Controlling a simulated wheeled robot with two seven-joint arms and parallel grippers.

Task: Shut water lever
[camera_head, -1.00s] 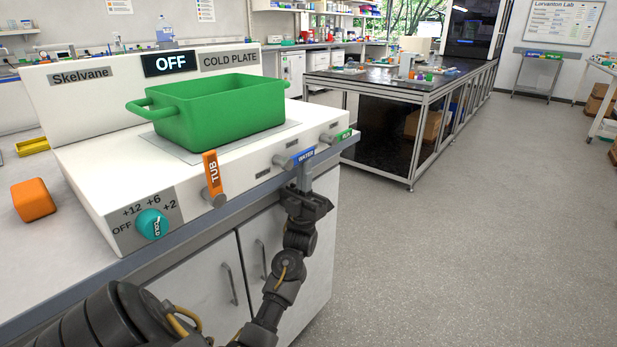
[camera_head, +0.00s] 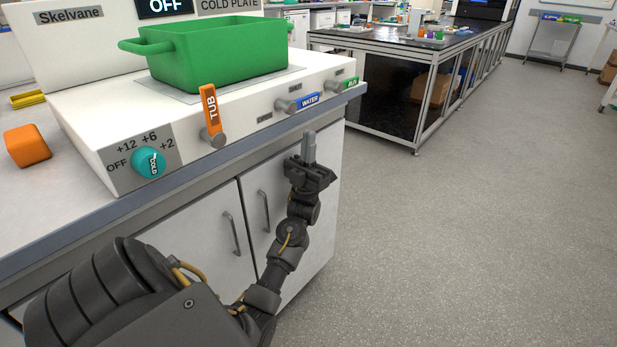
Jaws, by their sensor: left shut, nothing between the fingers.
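The blue WATER lever (camera_head: 308,101) sticks out to the right from its grey hub on the front face of the white cold plate unit (camera_head: 235,122). It lies nearly level, along the front face. My left gripper (camera_head: 309,136) is shut and empty. It points up, below the WATER lever and apart from it, in front of the counter's edge. My right gripper does not show.
An orange TUB lever (camera_head: 210,112) stands upright to the left, and a green RUN lever (camera_head: 345,85) is at the right. A teal COLD knob (camera_head: 149,163) is at the front left corner. A green tub (camera_head: 220,58) stands on the plate. An orange block (camera_head: 27,146) lies on the counter.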

